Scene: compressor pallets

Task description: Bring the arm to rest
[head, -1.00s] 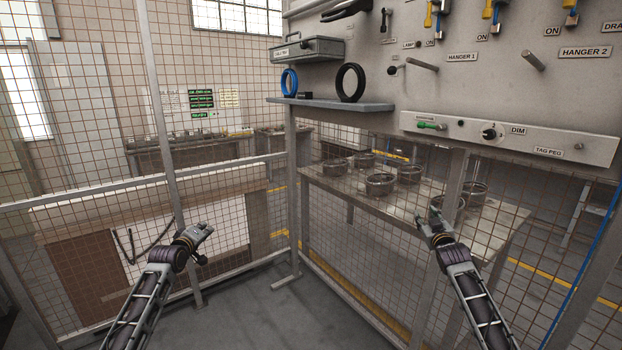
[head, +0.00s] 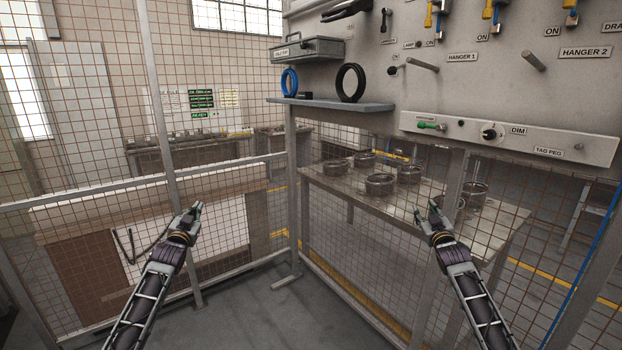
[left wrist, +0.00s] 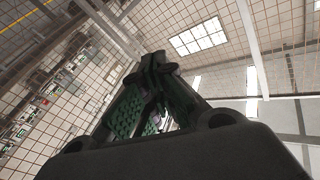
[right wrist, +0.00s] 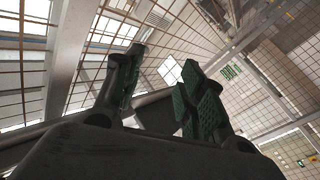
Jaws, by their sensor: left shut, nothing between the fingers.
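My left gripper (head: 196,212) is raised in front of the mesh fence at the left of the head view. Its green-padded fingers (left wrist: 152,98) are closed together in the left wrist view, with nothing held. My right gripper (head: 426,207) is raised at the right of the head view, in front of the mesh and the table behind it. Its two green-padded fingers (right wrist: 160,90) stand apart in the right wrist view, with nothing between them. Both grippers point upward and touch nothing that I can see.
A table (head: 340,190) with several round metal parts stands behind the mesh. Floor between my arms is clear.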

